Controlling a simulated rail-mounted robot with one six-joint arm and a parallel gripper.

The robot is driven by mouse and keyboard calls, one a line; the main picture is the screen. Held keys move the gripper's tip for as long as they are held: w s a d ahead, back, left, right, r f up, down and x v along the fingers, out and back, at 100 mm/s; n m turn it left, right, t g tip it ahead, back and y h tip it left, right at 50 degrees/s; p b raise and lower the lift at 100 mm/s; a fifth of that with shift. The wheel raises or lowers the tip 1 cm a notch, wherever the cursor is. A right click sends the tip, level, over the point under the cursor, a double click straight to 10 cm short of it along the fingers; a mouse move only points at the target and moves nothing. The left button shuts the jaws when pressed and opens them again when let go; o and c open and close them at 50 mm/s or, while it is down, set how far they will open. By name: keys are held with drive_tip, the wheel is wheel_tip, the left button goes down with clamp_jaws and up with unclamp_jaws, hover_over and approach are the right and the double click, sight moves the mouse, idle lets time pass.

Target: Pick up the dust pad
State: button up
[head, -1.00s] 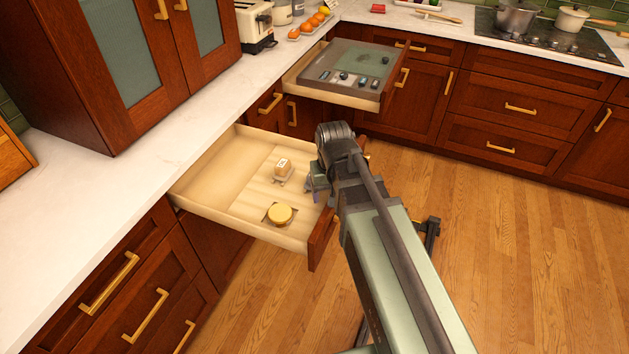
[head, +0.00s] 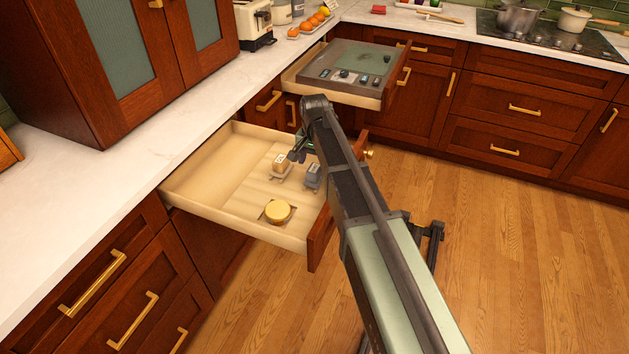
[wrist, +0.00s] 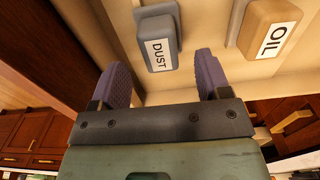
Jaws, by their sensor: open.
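The dust pad (wrist: 158,45) is a grey-blue block with a white label reading "DUST" in the wrist view. It sits in the open drawer and also shows in the head view (head: 313,175), beside my arm. My gripper (wrist: 160,80) is open, with its two purple fingers apart and nothing between them. In the wrist view the pad lies beyond the fingertips, between their lines. In the head view my gripper (head: 298,154) is over the drawer, close to the pads and partly hidden by my arm.
A tan pad labelled "OIL" (wrist: 270,27) lies beside the dust pad, also in the head view (head: 281,165). A round yellow pad (head: 277,211) lies nearer in the drawer (head: 205,184). Another open drawer (head: 325,91) with a control panel stands behind. The drawer's left part is bare.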

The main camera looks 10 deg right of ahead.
sight(314, 168)
wheel_tip(314, 168, down, 5)
drive_tip(key=b, duration=0.4)
drive_tip(key=shift+r, duration=0.25)
drive_tip(key=c, duration=1.1)
drive_tip(key=shift+r+p, duration=0.1)
drive_tip(key=shift+p, duration=0.25)
wheel_tip(314, 168, up, 20)
drive_tip(key=p, duration=2)
